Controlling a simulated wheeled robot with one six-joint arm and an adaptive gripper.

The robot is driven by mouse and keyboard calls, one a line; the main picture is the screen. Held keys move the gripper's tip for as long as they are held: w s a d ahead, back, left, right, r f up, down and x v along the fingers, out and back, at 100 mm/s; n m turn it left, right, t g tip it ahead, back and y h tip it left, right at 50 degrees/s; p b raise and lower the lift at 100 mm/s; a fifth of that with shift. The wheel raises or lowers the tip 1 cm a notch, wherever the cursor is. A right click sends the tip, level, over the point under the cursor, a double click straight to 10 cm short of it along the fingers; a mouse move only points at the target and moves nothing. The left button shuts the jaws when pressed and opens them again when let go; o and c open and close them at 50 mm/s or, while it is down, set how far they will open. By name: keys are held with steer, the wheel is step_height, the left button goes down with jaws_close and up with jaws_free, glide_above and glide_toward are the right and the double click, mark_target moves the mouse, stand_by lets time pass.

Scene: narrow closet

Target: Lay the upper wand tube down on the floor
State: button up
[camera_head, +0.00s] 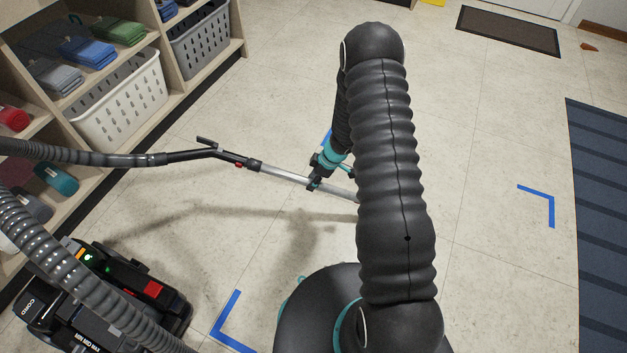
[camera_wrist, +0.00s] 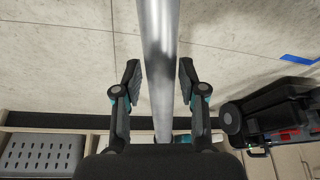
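The upper wand tube (camera_head: 285,175) is a straight silver metal tube, seen slanting down to the right in the head view. Its left end joins a black handle (camera_head: 222,153) with a red button, which leads into a grey ribbed hose (camera_head: 80,155). My arm hides its right end. My gripper (camera_head: 318,182) is at the tube's middle.
The black vacuum body (camera_head: 120,295) stands at lower left. Shelves with a white basket (camera_head: 120,100) and a grey basket (camera_head: 200,45) line the left. A blue striped mat (camera_head: 600,200) lies at right, a dark doormat (camera_head: 508,30) at the back. Open floor lies between.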

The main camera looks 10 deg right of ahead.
steer(key=shift+o, duration=0.7)
steer(key=shift+f, duration=0.1)
steer(key=v, duration=1.2)
